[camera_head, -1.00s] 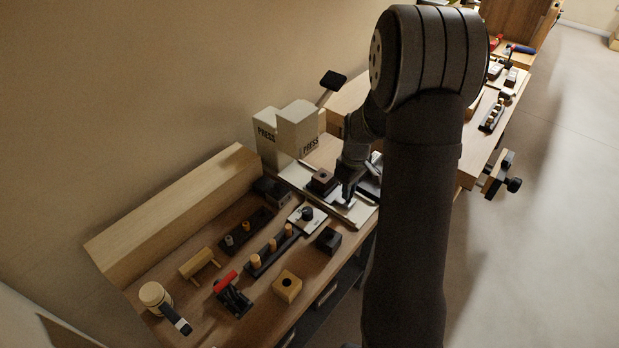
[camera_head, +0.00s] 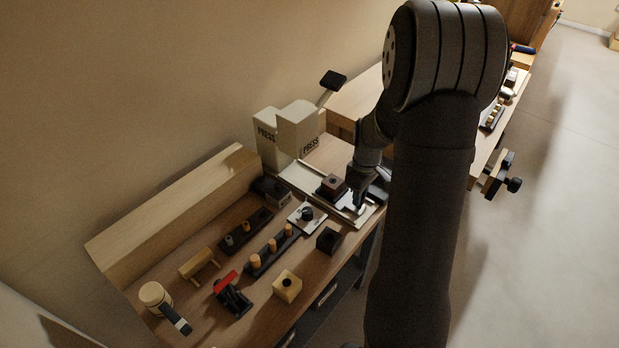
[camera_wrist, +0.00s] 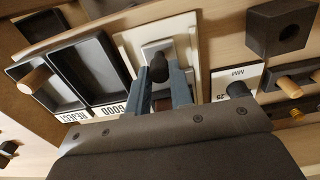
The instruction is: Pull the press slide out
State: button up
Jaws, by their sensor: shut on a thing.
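The cream press (camera_head: 298,130) stands at the back of the bench, with PRESS on its faces and a dark lever sticking up. A pale base with rails (camera_head: 303,178) runs from under it toward the front edge. On it the slide carries a dark block with a wooden top (camera_head: 333,183), clear of the press body. My gripper (camera_head: 357,203) is low at the slide's front end. In the wrist view my gripper (camera_wrist: 163,82) has its fingers around the slide's black knob (camera_wrist: 159,66), which stands on a grey plate (camera_wrist: 158,47). The slide's far part is hidden there.
Black trays labelled GOOD (camera_wrist: 101,70) and REJECT (camera_wrist: 52,82) lie beside the base. On the other side are a small white gauge plate (camera_head: 307,217), a black block (camera_head: 328,240) and a peg rack (camera_head: 272,250). The bench's front edge is close.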

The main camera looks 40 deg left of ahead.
jog(key=shift+d, duration=0.75)
jog(key=o, duration=0.7)
jog(key=shift+r, duration=3.55)
jog(key=shift+f, duration=0.15)
